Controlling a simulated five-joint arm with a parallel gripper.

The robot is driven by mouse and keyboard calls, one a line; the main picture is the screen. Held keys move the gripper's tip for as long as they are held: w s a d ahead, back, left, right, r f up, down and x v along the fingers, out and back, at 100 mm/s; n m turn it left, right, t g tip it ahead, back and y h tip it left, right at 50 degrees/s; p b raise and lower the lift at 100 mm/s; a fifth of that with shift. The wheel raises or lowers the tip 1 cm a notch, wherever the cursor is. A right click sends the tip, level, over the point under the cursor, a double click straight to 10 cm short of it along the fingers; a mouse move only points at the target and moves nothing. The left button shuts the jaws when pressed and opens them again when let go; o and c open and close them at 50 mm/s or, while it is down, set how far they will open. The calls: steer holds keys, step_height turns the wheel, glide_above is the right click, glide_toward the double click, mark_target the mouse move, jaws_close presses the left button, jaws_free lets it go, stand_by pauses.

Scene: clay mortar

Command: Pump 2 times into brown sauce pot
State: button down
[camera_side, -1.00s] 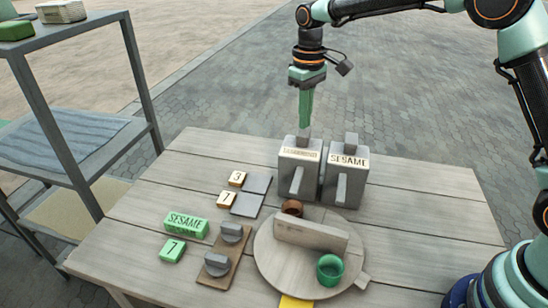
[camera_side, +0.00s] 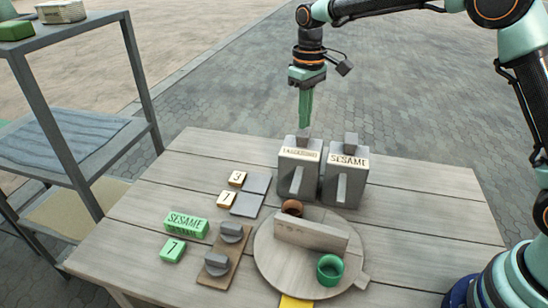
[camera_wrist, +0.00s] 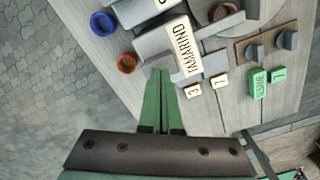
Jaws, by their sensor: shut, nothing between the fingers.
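Two grey pump dispensers stand side by side: TAMARIND (camera_side: 289,178) on the left and SESAME (camera_side: 345,184) on the right. The TAMARIND label (camera_wrist: 182,46) reads clearly in the wrist view. A brown pot (camera_side: 292,207) sits on the round board (camera_side: 275,262) in front of the TAMARIND dispenser, partly hidden by an upright divider (camera_side: 310,235). A green pot (camera_side: 330,268) is on the divider's near side. My gripper (camera_side: 305,124) is shut and empty, pointing down just above the TAMARIND dispenser's top. Its green fingers (camera_wrist: 161,74) also show in the wrist view; contact cannot be told.
A blue pot (camera_wrist: 103,22) and an orange-brown pot (camera_wrist: 127,63) show in the wrist view. Number tiles (camera_side: 237,178), green SESAME (camera_side: 186,224) and 7 (camera_side: 173,250) blocks, and a brown board with grey knobs (camera_side: 228,255) lie left. A shelf (camera_side: 75,130) stands beyond.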

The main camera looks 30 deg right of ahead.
steer(key=shift+f, duration=0.45)
steer(key=shift+f, duration=0.85)
stand_by(0.4)
steer(key=shift+r, duration=1.6)
steer(key=shift+r, duration=2.5)
